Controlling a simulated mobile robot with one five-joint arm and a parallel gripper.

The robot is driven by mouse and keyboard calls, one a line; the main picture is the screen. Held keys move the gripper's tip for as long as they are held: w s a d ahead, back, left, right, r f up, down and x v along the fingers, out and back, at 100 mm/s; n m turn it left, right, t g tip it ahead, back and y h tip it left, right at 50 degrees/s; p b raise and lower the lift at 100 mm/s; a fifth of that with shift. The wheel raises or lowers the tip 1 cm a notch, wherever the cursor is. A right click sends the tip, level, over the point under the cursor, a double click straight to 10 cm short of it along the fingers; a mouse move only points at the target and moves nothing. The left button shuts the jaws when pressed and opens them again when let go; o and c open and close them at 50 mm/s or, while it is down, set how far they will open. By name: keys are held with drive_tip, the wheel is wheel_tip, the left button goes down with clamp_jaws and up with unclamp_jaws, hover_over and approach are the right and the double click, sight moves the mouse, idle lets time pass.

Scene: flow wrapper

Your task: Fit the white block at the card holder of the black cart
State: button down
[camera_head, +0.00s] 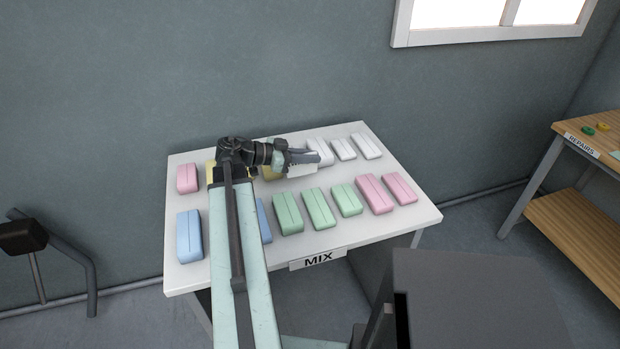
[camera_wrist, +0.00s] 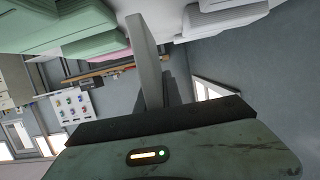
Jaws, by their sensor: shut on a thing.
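Several white blocks lie at the back right of the MIX table (camera_head: 400,222). The clearest ones (camera_head: 343,148) (camera_head: 367,145) are free of my gripper. My gripper (camera_head: 308,157) reaches in from the left, low over the back row, and is shut on a white block (camera_head: 301,170) that its fingers partly cover. In the wrist view a grey finger (camera_wrist: 148,60) shows beside white blocks (camera_wrist: 225,18); the grip itself is not clear there. I cannot make out the black cart or its card holder for certain.
Green blocks (camera_head: 319,208), pink blocks (camera_head: 374,193) and a blue block (camera_head: 188,235) stand on the table around my arm. A wooden REPAIRS bench (camera_head: 570,205) is at the right. A dark chair-like thing (camera_head: 22,236) is at the left. A wall is close behind the table.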

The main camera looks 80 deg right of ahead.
sight(310, 168)
drive_tip(key=shift+f+b, duration=2.45)
drive_tip(key=shift+b, duration=0.05)
drive_tip(key=c, duration=1.5)
unclamp_jaws()
drive_tip(key=shift+r, duration=0.1)
drive_tip(key=p+v, duration=0.1)
drive_tip(key=v, duration=0.1)
drive_tip(key=p+v, duration=0.1)
drive_tip(key=v, duration=0.1)
drive_tip(key=p+v, duration=0.1)
drive_tip(key=v, duration=0.2)
drive_tip(key=shift+s+a+r, duration=0.15)
drive_tip(key=shift+r, duration=0.15)
drive_tip(key=shift+w+a, duration=0.2)
drive_tip(key=shift+w, duration=0.15)
